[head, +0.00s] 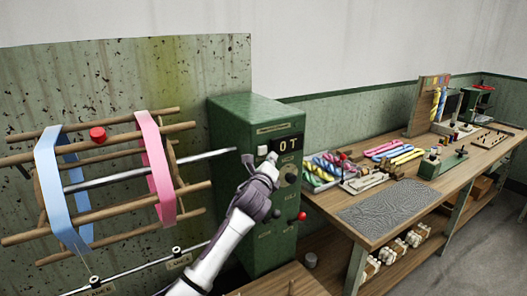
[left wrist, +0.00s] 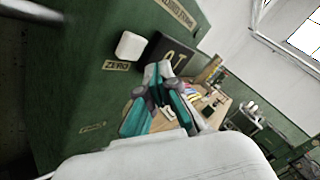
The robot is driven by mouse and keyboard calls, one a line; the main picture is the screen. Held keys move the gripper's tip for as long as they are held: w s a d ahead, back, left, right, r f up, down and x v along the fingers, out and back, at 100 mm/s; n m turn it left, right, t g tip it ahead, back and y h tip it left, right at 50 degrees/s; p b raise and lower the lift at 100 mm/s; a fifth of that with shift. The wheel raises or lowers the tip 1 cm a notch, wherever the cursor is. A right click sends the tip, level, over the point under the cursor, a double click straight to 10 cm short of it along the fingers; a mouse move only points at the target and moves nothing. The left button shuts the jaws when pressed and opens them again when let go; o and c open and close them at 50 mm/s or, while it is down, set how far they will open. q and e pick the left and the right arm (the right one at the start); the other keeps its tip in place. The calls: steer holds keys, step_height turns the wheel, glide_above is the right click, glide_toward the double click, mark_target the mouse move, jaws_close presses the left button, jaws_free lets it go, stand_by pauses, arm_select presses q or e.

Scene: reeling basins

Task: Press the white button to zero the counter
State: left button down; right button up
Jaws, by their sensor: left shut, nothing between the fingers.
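The green machine box (head: 228,125) carries a dark counter display (head: 288,145) reading "0T", also in the left wrist view (left wrist: 165,55). The white button (head: 262,150) is left of the display. In the left wrist view the button (left wrist: 130,46) is a rounded white block above a "ZERO" label (left wrist: 116,66). My left gripper (head: 258,163) is shut and empty, its tips just below the button in the head view. In the left wrist view the gripper (left wrist: 158,72) lies to the right of the button, overlapping the display's lower edge. I see no clear contact. My right gripper is out of view.
A wooden reel frame (head: 100,190) with blue and pink bands stands left of the box. Dark knobs (head: 291,174) and a red-tipped lever (head: 301,216) are on the box front below the display. A cluttered wooden bench (head: 415,185) runs to the right.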

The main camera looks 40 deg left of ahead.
arm_select(q)
steer(key=shift+s+d+p, duration=0.15)
steer(key=shift+s+d, duration=0.2)
steer(key=shift+d, duration=0.5)
steer(key=shift+s+d+p, duration=0.15)
steer(key=shift+s+d, duration=0.2)
steer(key=shift+d, duration=0.45)
